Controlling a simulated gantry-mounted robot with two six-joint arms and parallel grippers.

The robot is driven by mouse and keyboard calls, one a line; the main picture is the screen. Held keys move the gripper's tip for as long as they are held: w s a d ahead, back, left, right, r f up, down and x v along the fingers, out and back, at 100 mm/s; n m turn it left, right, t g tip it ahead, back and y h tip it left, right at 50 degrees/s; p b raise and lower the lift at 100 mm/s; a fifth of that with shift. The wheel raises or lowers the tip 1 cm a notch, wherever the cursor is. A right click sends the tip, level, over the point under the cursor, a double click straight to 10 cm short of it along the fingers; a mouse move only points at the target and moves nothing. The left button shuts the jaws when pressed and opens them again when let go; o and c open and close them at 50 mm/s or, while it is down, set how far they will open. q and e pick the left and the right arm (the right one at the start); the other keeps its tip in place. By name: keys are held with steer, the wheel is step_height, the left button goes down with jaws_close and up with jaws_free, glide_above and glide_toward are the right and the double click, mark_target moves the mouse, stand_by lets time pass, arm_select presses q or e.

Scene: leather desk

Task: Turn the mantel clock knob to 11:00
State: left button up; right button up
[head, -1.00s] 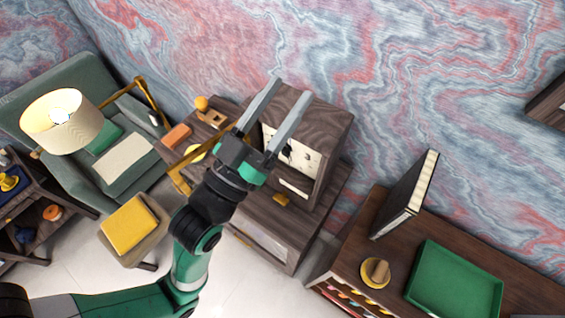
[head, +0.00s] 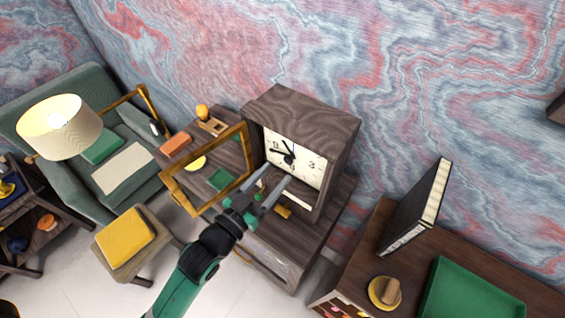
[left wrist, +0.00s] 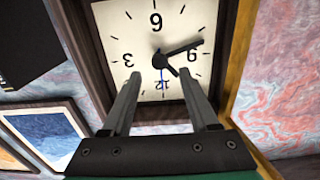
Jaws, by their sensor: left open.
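The mantel clock (head: 312,120) is a dark wooden box with a cream dial (head: 313,168). Its brass-framed glass door (head: 183,197) stands open to the left. My left gripper (head: 276,178) is open in front of the lower dial, with nothing between its fingers. In the left wrist view the dial (left wrist: 113,20) appears upside down. A black centre knob (left wrist: 159,60) shows just beyond and between the open fingertips (left wrist: 159,74). The long black hand points near 8 to 9, the short one between 10 and 11, and a thin blue hand near 12. Contact with the knob is not visible.
A dark cabinet (head: 262,262) supports the clock. An orange block (head: 176,144) and a yellow half-disc (head: 196,163) lie left of it. At right, a desk holds an upright book (head: 412,212) and a green tray (head: 465,295). The open door borders my gripper's left.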

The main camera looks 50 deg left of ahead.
mark_target(287, 161)
arm_select(q)
steer(key=x, duration=0.4)
jaws_close()
stand_by(1.4)
